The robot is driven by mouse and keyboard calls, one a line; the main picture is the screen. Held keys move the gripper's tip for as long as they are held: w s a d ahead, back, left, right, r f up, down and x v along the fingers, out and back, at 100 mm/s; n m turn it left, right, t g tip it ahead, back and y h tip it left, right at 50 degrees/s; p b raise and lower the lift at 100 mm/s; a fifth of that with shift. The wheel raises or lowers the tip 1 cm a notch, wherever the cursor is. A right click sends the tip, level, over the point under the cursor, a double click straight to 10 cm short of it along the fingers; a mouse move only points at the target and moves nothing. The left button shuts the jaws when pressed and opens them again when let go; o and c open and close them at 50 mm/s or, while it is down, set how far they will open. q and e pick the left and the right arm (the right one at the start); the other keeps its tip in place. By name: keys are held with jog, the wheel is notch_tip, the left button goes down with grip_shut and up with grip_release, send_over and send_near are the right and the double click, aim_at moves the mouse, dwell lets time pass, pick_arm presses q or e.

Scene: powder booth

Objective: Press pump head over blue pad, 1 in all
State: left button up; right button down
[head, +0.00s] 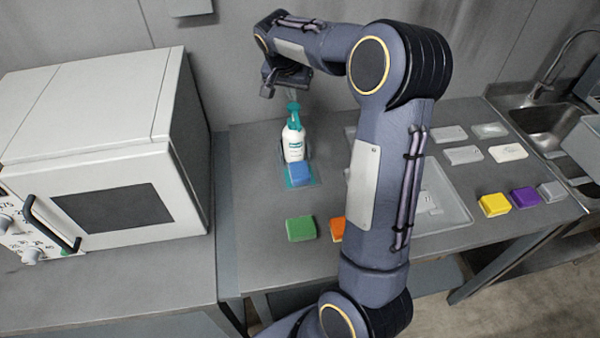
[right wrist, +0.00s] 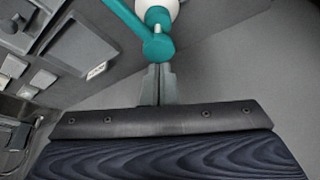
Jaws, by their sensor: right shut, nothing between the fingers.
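A white pump bottle (head: 294,146) with a teal pump head (head: 293,117) stands upright on the counter. A blue pad (head: 299,173) lies right in front of it, on a flat teal piece (head: 312,182). My right gripper (head: 293,97) points down just above the pump head, shut and empty. In the right wrist view, the shut fingertips (right wrist: 158,70) are at the round teal pump top (right wrist: 158,46), and the teal spout runs to the upper left. I cannot tell whether they touch. Part of the white bottle (right wrist: 160,10) shows behind. My left gripper is not in view.
A white oven-like box (head: 110,150) stands at left. A green pad (head: 300,229) and a partly hidden orange pad (head: 337,229) lie in front. Yellow (head: 494,205), purple (head: 525,197) and grey pads lie at right, near a sink (head: 545,125). My right arm covers part of a shallow tray (head: 450,195).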

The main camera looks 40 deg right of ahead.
aim_at(293, 105)
jog(key=shift+f, duration=0.2)
dwell(0.4)
jog(key=shift+f+b, duration=1.45)
jog(key=shift+r+p, duration=1.15)
jog(key=shift+r, duration=0.5)
notch_tip(293, 105, up, 4)
jog(key=p, duration=0.3)
notch_tip(293, 105, up, 2)
